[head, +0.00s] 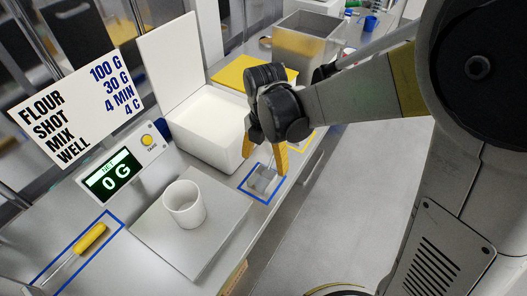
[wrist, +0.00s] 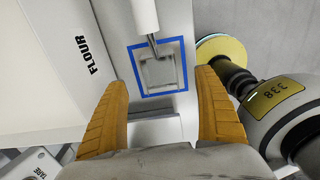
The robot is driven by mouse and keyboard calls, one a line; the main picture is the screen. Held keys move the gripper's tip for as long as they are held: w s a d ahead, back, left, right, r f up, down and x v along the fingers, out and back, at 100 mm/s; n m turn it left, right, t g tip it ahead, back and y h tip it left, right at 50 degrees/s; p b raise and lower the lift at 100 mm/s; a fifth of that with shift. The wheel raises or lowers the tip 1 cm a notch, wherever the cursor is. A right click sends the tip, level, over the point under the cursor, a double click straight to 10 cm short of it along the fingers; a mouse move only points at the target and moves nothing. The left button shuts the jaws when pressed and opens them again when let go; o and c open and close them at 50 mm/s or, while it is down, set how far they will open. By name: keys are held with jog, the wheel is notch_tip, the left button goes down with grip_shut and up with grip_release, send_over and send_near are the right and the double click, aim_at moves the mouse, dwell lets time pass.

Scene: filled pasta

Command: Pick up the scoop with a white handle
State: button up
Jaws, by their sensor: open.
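The scoop has a white handle (wrist: 145,16) and a square metal pan (wrist: 160,72), which lies inside a blue outline on the counter. In the head view the pan (head: 262,181) is low between the fingers, and its handle is mostly hidden by my gripper. My gripper (head: 264,164) points down over the scoop with its two orange fingers spread. In the wrist view my gripper (wrist: 163,80) is open, with the pan between and beyond the fingertips. The white handle is at the top edge, ahead of the fingers. Nothing is held.
A white flour box (head: 210,128) with a raised lid stands left of my gripper. A white cup (head: 184,204) stands on a scale plate (head: 141,228) by a display reading 0 G. A yellow-handled tool (head: 90,238) lies at far left. A metal bin (head: 305,42) stands behind.

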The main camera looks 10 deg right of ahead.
aim_at(265, 178)
jog(key=f+b, duration=0.1)
jog(key=f, duration=0.1)
jog(key=f+b, duration=0.1)
jog(key=f, duration=0.1)
jog(key=f+b, duration=0.1)
jog(key=f, duration=0.2)
jog(key=shift+w+d+f, duration=0.1)
jog(key=shift+w, duration=0.2)
jog(key=c, duration=1.3)
